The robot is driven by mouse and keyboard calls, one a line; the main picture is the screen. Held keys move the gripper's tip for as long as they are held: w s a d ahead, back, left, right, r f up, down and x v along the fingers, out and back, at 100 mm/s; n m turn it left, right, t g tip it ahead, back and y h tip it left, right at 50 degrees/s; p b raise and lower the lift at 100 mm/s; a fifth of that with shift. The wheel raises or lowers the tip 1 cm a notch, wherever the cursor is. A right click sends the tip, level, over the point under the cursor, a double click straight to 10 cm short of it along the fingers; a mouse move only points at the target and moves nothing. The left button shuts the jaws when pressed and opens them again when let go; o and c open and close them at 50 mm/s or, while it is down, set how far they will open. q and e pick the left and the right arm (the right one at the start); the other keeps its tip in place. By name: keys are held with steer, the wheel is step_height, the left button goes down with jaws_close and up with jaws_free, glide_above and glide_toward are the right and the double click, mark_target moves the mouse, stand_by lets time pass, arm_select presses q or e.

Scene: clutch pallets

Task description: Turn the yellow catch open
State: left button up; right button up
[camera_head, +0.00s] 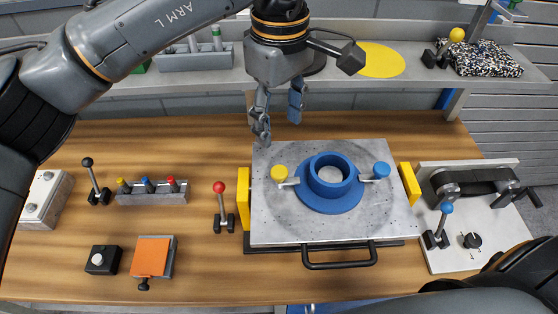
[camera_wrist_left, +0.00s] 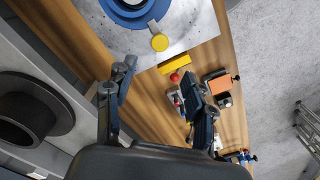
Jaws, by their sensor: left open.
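The yellow catch (camera_head: 280,173) is a round yellow knob on a short metal lever at the left side of the blue ring (camera_head: 331,183). The ring stands on a grey square plate (camera_head: 285,225). A blue catch (camera_head: 381,170) sits on the ring's right side. In the left wrist view the yellow catch (camera_wrist_left: 159,42) shows above, between my fingers' directions. My left gripper (camera_head: 278,115) is open and empty, above the plate's back left corner, apart from the yellow catch. My right gripper is not in view; only part of a dark arm of mine shows at the lower right.
Yellow blocks (camera_head: 243,199) flank the plate, and a black handle (camera_head: 340,259) is at its front. A red-knobbed lever (camera_head: 222,206) stands left of the plate. A belt unit (camera_head: 470,215) is at the right. Bare wood lies behind the switches at the left.

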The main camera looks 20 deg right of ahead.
mark_target(280, 171)
arm_select(q)
step_height(280, 171, down, 10)
steer(key=p, duration=0.2)
steer(key=shift+p, duration=0.35)
steer(key=shift+f, duration=0.75)
steer(key=shift+c, duration=0.4)
jaws_close()
